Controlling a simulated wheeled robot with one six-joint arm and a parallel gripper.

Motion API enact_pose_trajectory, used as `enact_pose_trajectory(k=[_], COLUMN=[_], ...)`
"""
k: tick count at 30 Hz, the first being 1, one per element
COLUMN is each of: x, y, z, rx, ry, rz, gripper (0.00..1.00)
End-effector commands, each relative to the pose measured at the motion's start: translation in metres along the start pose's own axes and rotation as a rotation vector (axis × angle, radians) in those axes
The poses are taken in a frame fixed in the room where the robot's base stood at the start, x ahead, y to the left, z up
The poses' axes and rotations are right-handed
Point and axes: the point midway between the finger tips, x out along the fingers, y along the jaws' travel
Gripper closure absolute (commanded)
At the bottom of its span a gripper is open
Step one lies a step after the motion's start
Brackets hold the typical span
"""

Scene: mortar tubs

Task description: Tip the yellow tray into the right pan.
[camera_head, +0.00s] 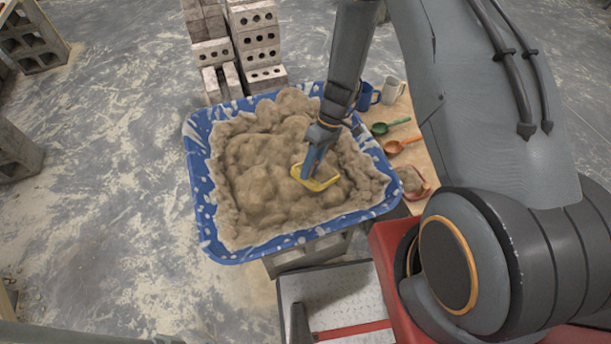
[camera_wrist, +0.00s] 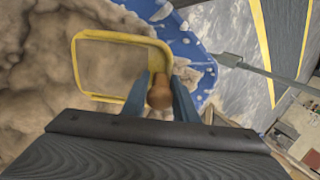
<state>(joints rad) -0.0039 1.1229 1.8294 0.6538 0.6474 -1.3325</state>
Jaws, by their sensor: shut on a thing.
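The yellow tray (camera_head: 318,183) is over the grey-brown mortar (camera_head: 262,165) that fills the blue tub (camera_head: 197,190). My gripper (camera_head: 309,168) is shut on the tray's brown handle (camera_wrist: 160,92), with a blue finger on each side. In the wrist view the tray's yellow rim (camera_wrist: 122,36) frames a smooth mortar-coloured surface. I cannot tell how much mortar is in the tray, or whether its underside touches the mortar below. I cannot make out a right pan in either view.
Right of the tub, a board holds a blue mug (camera_head: 366,97), a grey mug (camera_head: 393,91), a green scoop (camera_head: 390,126), an orange scoop (camera_head: 402,145) and a reddish item (camera_head: 414,181). Concrete blocks (camera_head: 257,40) stand behind the tub. The left floor is mostly open.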

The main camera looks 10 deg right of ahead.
Motion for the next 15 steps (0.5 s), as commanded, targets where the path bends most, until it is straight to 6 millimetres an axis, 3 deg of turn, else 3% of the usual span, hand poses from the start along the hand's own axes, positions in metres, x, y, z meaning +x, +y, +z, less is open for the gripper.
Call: enact_pose_trajectory(k=[15], x=[-0.029], y=[0.031], z=[-0.002], rx=[0.002], ry=[0.003], rz=[-0.278], gripper=[1.0])
